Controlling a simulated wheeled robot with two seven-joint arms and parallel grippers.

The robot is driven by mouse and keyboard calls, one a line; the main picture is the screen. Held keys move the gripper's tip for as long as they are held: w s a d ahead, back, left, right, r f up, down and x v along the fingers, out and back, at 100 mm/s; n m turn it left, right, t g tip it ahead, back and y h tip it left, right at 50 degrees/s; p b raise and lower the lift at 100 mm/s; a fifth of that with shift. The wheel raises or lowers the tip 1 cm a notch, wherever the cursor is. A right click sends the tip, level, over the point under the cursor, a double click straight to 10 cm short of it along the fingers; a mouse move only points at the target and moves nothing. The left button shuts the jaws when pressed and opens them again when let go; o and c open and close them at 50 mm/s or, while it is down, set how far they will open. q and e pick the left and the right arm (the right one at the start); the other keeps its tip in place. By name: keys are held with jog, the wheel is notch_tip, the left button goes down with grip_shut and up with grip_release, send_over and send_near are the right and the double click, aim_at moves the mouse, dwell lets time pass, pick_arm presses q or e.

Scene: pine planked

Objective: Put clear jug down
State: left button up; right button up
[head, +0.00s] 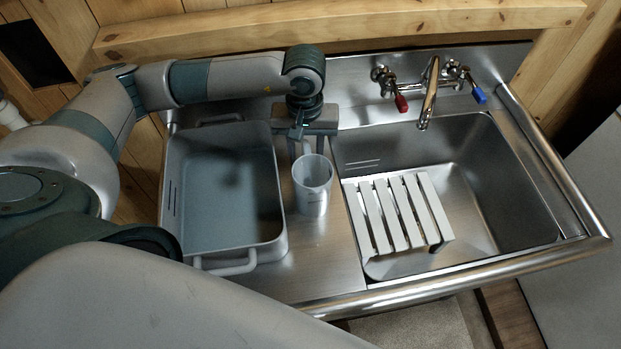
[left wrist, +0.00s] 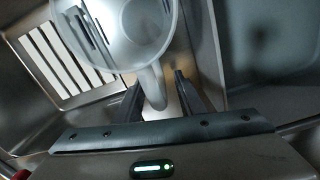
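The clear jug (head: 313,190) looks upright on the steel strip between the grey tub and the sink, with its open mouth up. My left gripper (head: 307,147) is just behind it, toward the wall. In the left wrist view, the jug (left wrist: 130,35) fills the upper middle and its handle (left wrist: 156,88) lies between the two fingers of my left gripper (left wrist: 160,92). The fingers are apart, with a gap showing beside the handle, so the gripper looks open around it. My right gripper is not in view.
A grey tub (head: 274,248) with handles stands left of the jug. A slatted white rack (head: 405,215) lies over the sink's left part, close to the jug's right. The sink (head: 510,225) and tap (head: 428,95) are further right. Bare steel (head: 315,265) lies in front of the jug.

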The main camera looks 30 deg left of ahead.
pick_arm(q)
jog(key=shift+f, duration=0.25)
grip_shut()
jog(key=shift+r, duration=0.1)
dwell(0.4)
